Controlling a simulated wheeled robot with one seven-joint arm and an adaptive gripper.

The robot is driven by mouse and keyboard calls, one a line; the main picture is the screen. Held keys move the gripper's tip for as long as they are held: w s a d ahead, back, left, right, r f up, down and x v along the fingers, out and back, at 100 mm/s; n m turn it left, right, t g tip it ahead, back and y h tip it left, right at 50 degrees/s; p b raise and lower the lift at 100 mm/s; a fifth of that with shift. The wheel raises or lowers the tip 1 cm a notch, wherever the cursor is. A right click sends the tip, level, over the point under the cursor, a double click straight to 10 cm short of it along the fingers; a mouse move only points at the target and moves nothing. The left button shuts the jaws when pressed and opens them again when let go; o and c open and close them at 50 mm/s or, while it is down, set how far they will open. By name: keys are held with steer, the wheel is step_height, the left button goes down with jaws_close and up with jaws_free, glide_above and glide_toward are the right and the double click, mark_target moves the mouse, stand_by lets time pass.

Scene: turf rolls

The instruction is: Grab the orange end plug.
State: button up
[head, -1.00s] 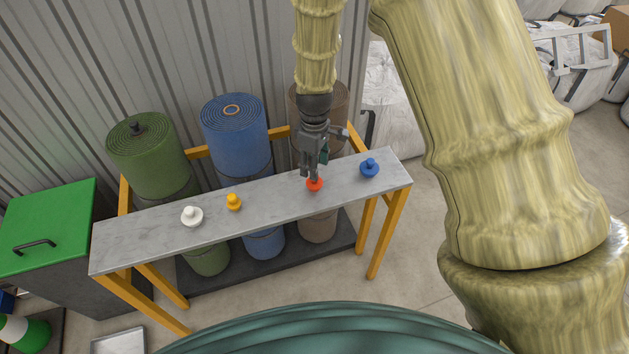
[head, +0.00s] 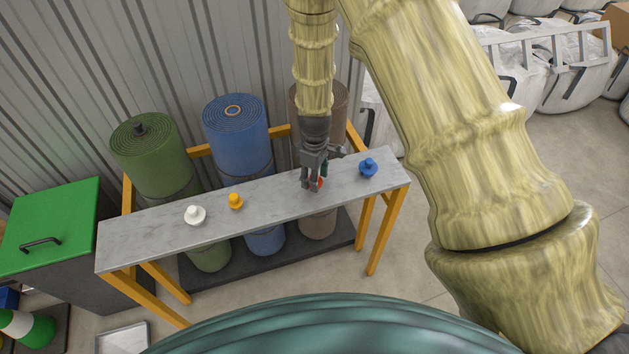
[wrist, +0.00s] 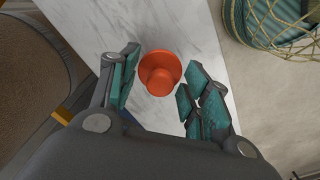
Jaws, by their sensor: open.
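The orange end plug (wrist: 160,72), red-orange with a round flange and a knob, stands on the grey marbled bench top (head: 150,229). In the head view the plug (head: 320,183) is mostly hidden behind the fingers. My gripper (head: 313,186) is over it, pointing down. In the wrist view the teal-padded fingers of my gripper (wrist: 160,64) are open. One is on each side of the plug, with a visible gap at the left and a narrower one at the right. I cannot tell whether either finger touches it.
A blue plug (head: 368,168) stands right of my gripper. A yellow plug (head: 235,201) and a white plug (head: 195,215) stand to the left. Green (head: 150,160), blue (head: 235,130) and brown rolls stand behind the bench. The bench between the yellow plug and my gripper is clear.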

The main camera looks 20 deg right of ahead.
steer(key=shift+c, duration=0.2)
jaws_close()
steer(key=shift+r, duration=0.1)
